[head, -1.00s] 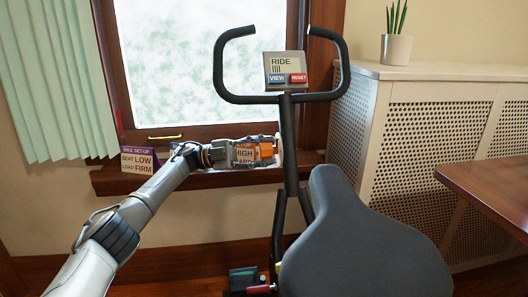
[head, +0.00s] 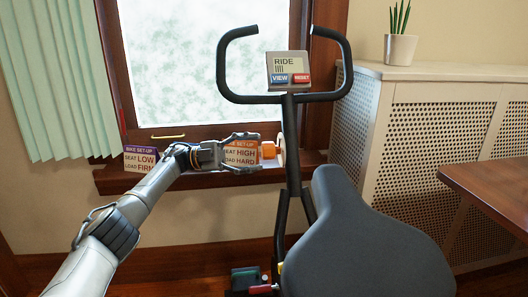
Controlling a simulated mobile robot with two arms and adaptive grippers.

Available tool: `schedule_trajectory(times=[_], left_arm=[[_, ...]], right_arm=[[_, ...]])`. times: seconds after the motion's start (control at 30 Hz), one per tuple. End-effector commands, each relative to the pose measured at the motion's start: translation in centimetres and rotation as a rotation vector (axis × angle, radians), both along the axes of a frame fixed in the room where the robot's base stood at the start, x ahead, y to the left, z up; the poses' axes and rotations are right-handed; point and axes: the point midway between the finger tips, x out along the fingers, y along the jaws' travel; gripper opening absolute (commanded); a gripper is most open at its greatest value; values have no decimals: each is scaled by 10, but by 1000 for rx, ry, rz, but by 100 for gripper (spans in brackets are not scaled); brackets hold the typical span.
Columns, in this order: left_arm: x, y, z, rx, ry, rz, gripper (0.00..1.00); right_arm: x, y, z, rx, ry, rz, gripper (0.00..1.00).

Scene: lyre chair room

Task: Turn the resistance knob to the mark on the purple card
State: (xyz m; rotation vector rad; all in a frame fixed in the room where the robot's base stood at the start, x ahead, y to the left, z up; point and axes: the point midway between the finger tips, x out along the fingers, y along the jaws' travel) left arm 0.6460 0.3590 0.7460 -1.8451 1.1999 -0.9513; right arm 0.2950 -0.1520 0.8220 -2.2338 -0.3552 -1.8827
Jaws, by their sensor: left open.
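The exercise bike's resistance knob (head: 268,150) is orange and sits on the left side of the frame post, with a pale disc beside it. Its setting cannot be read. The purple-topped card (head: 140,160) stands on the window sill at the left and reads seat LOW, load FIRM; my arm covers its lower right corner. My left gripper (head: 254,153) is open and empty, its fingers spread just left of the knob and apart from it. My right gripper is not in view.
An orange-topped card (head: 241,153) reading seat HIGH, load HARD stands on the sill behind my gripper. The bike's black post (head: 291,150), saddle (head: 362,240) and handlebars are close on the right. A wooden table (head: 495,185) stands at the far right.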

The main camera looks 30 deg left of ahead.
Motion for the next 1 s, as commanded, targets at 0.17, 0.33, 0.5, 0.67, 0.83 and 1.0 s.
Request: schedule_trajectory(times=[0.17, 0.33, 0.5, 0.67, 0.83, 1.0], left_arm=[[-6, 22, -4, 0, -1, 2, 63], [-10, 31, -6, 0, -1, -1, 63], [-10, 31, -6, 0, -1, -1, 63], [-10, 31, -6, 0, -1, -1, 63], [-10, 31, -6, 0, 0, -1, 63], [-10, 31, -6, 0, 0, -1, 63]], right_arm=[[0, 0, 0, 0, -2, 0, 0], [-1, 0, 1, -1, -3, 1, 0], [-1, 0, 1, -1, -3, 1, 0], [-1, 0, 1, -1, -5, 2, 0], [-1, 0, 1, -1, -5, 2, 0], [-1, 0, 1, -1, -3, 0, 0]])
